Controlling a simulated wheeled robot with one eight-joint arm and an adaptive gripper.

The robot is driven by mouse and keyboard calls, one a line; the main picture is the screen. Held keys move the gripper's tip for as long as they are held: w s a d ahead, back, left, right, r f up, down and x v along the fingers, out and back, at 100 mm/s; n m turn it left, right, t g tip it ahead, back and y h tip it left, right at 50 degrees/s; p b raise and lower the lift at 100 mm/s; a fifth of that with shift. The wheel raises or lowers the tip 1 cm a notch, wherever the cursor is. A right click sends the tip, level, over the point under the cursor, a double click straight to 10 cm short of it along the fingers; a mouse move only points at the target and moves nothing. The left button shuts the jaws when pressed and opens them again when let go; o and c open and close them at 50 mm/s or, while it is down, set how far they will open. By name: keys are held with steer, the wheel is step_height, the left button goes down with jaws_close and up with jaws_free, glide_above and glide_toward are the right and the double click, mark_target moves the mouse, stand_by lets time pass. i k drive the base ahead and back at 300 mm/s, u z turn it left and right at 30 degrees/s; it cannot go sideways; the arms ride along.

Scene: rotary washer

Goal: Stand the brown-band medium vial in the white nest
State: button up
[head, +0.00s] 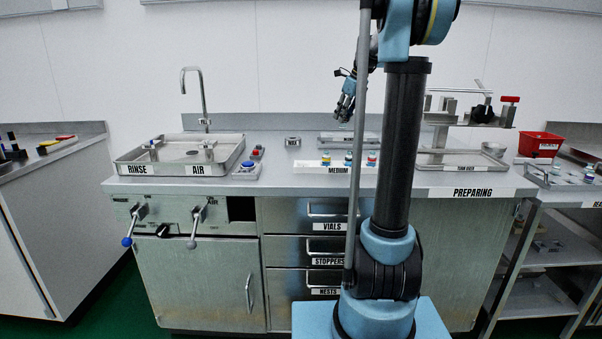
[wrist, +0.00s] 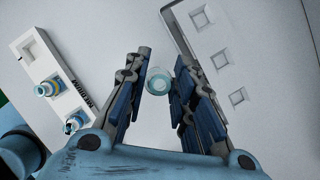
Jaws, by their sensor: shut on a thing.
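My gripper (head: 345,108) is raised above the back of the counter in the head view. In the wrist view my gripper (wrist: 160,85) is shut on a vial (wrist: 158,81), seen end-on as a pale round top between the fingertips. Its band colour is hidden from this angle. A white rack labelled MEDIUM (head: 304,168) stands at the counter's front. It also shows at the left of the wrist view (wrist: 27,72), with an empty square slot at its upper end and banded vials further down. I cannot tell which thing is the white nest.
A pale plate (wrist: 199,45) with several square recesses lies right of my gripper in the wrist view. A sink tray (head: 125,169) and a button box (head: 246,172) are at left. A metal stand (head: 468,118) and red bin (head: 540,144) are at right.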

mark_target(303, 168)
steer(key=k, duration=0.95)
steer(key=u, duration=2)
steer(key=i, duration=0.8)
steer(key=z, duration=2.05)
